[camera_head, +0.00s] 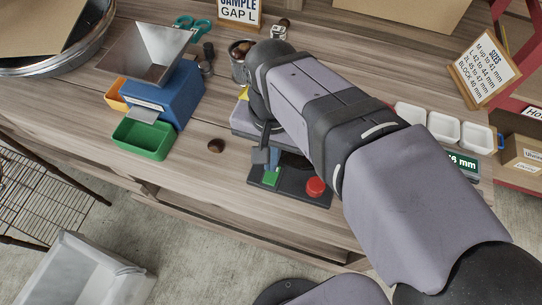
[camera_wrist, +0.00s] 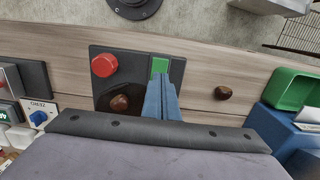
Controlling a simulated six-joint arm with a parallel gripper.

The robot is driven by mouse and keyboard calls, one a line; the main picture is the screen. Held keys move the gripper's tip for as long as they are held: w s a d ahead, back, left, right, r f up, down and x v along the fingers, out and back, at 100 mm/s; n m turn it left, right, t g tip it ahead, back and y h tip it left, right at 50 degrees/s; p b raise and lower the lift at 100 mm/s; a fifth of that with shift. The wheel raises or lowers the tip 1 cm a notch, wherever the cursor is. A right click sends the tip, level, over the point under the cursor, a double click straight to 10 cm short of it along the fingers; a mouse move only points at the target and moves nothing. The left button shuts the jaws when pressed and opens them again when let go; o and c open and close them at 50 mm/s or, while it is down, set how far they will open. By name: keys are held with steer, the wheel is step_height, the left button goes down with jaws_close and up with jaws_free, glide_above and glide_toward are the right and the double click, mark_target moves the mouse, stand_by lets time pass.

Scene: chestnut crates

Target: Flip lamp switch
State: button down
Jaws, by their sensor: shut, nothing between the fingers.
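A dark panel (camera_head: 292,197) lies at the table's front edge, with a red round button (camera_head: 316,186) and a green square (camera_head: 271,178). In the wrist view the same panel shows the red button (camera_wrist: 104,65) and green square (camera_wrist: 160,66). A small blue-and-white box with a knob or toggle (camera_wrist: 39,117) stands at the left of the wrist view. I cannot tell which of these is the lamp switch. My gripper (camera_wrist: 160,82) has its blue fingers together and empty, over the panel beside the green square; contact cannot be told.
A chestnut (camera_wrist: 120,102) lies on the panel and another (camera_head: 216,145) on the table. A green bin (camera_head: 144,138) and blue hopper machine (camera_head: 164,94) stand left. White trays (camera_head: 444,127) and a green display (camera_head: 463,162) are right. My arm hides the table's middle.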

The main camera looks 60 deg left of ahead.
mark_target(272, 175)
step_height(272, 175, up, 11)
stand_by(0.4)
steer(key=shift+w, duration=0.1)
steer(key=shift+f+b, duration=0.25)
steer(key=shift+b, duration=0.7)
steer(key=shift+b, duration=0.55)
steer(key=b, duration=0.1)
steer(key=d+b, duration=0.1)
steer(key=b, duration=0.1)
steer(key=shift+s+d+r, duration=0.1)
steer(key=shift+s+r, duration=0.15)
steer(key=shift+r, duration=0.05)
steer(key=shift+f, duration=0.1)
